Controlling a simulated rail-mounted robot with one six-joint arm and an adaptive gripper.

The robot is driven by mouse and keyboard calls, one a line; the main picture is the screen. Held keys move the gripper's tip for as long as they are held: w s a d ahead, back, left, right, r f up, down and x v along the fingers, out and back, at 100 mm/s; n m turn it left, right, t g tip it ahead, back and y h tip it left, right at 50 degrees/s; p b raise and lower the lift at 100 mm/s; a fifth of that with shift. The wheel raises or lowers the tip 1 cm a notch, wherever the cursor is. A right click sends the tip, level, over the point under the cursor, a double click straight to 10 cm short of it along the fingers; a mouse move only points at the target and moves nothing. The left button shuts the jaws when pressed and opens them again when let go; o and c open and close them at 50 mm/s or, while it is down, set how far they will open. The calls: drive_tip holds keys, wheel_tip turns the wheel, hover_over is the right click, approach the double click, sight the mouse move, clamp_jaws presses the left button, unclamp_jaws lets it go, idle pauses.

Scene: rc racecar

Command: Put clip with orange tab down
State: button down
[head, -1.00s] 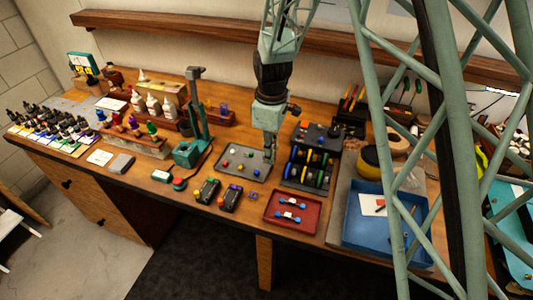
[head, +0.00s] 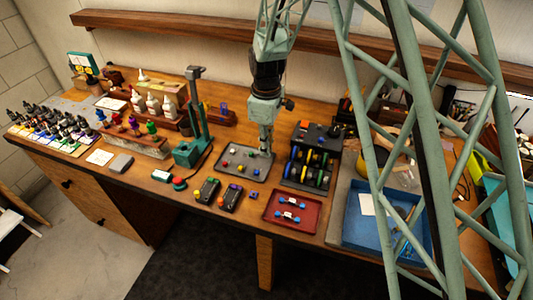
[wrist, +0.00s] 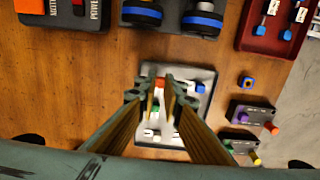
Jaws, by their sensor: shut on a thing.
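My gripper (wrist: 161,85) is shut on the clip with orange tab (wrist: 160,82); the tab shows between the fingertips in the wrist view, and the fingers hide most of the clip. My gripper (head: 266,150) also shows in the head view, over the back right part of a dark grey tray (head: 236,170). This tray (wrist: 208,74) lies under the fingertips in the wrist view. I cannot tell whether the held clip touches the tray.
A black rack with wheels (head: 312,165) stands right of the tray. A red tray (head: 273,218) with two small parts and a blue tray (head: 358,238) lie further right. Two dark boxes with coloured knobs (head: 207,191) are in front. A green press (head: 190,152) stands left.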

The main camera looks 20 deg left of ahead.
drive_tip(key=shift+f, duration=1.25)
drive_tip(key=shift+f, duration=0.15)
drive_tip(key=c, duration=2.7)
unclamp_jaws()
drive_tip(key=shift+c, duration=0.2)
wheel_tip(320, 180, up, 12)
